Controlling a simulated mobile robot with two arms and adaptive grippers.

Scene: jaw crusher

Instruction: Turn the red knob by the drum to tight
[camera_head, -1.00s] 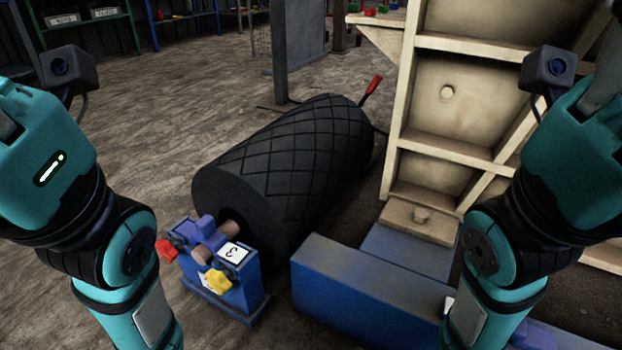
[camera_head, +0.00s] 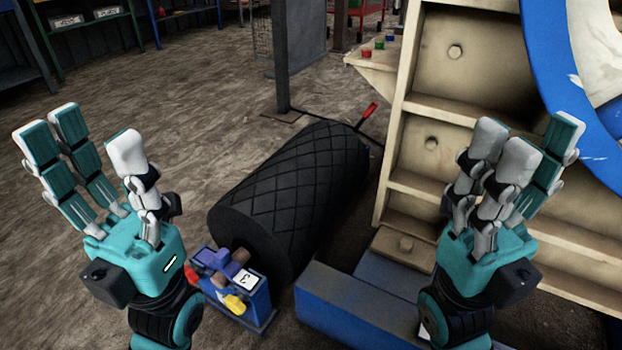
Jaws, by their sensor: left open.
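The black drum (camera_head: 290,190) with a diamond-patterned surface lies at the middle of the head view. At its near end is a blue bearing block (camera_head: 248,290) with a white label marked 3. The red knob (camera_head: 192,275) is on the block's left side, partly hidden by my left gripper's wrist. A yellow knob (camera_head: 236,304) is on the block's front. My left gripper (camera_head: 95,135) is open and empty, fingers pointing up, left of the drum. My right gripper (camera_head: 525,145) is open and empty, fingers up, in front of the beige crusher frame.
The beige ribbed crusher frame (camera_head: 470,55) and a blue wheel (camera_head: 550,75) stand at the right. A blue beam (camera_head: 350,305) lies right of the bearing block. A red-handled lever (camera_head: 367,115) rises behind the drum. Grey posts and shelves stand behind; the left floor is clear.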

